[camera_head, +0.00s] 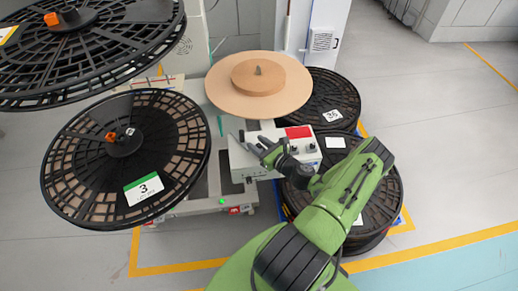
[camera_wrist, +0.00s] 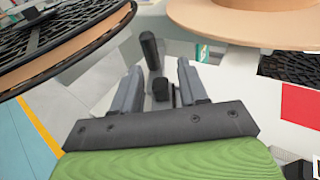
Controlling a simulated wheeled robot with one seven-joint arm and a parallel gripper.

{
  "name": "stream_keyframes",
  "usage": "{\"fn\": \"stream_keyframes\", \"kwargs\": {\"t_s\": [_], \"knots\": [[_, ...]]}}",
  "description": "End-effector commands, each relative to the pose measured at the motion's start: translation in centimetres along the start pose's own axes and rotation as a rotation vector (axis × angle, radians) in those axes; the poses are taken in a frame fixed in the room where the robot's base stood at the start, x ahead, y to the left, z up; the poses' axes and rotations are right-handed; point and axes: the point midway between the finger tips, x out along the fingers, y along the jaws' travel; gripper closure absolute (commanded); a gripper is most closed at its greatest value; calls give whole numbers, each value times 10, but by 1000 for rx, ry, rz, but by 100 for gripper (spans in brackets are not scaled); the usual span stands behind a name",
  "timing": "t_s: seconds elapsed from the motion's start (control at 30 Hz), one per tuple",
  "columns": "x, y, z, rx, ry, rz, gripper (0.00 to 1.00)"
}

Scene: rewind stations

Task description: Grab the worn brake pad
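My gripper (camera_head: 257,146) is over the pale control box between the black reels in the head view. In the wrist view my gripper (camera_wrist: 159,70) has its two grey fingers apart. A small dark block (camera_wrist: 161,90) shows between the fingers, with gaps on both sides; it may be the worn brake pad, but I cannot be sure. A dark upright rounded post (camera_wrist: 150,50) stands just beyond the fingertips. In the head view, my gripper hides this spot and no brake pad can be made out.
A black reel marked 3 (camera_head: 90,165) stands at left, below a larger black reel (camera_head: 120,45). A tan disc (camera_head: 225,95) lies behind my gripper. The control box (camera_head: 240,165) has a red panel (camera_head: 298,132). Stacked black reels (camera_head: 385,205) stand at right. Floor farther right is clear.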

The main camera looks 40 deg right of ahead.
Motion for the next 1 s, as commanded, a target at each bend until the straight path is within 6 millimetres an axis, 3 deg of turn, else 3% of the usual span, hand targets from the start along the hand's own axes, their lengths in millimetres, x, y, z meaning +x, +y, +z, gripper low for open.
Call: {"fn": "stream_keyframes", "kwargs": {"t_s": [0.03, 0.27, 0.57, 0.9, 1.0], "knots": [[0, 0, 0, 0, 0, 0, 66], [0, 0, 0, 0, 0, 0, 100], [-1, 0, 4, -1, -1, 1, 100], [-13, 0, 82, -4, 0, 1, 100], [-14, -1, 95, -3, 0, -3, 100]]}}
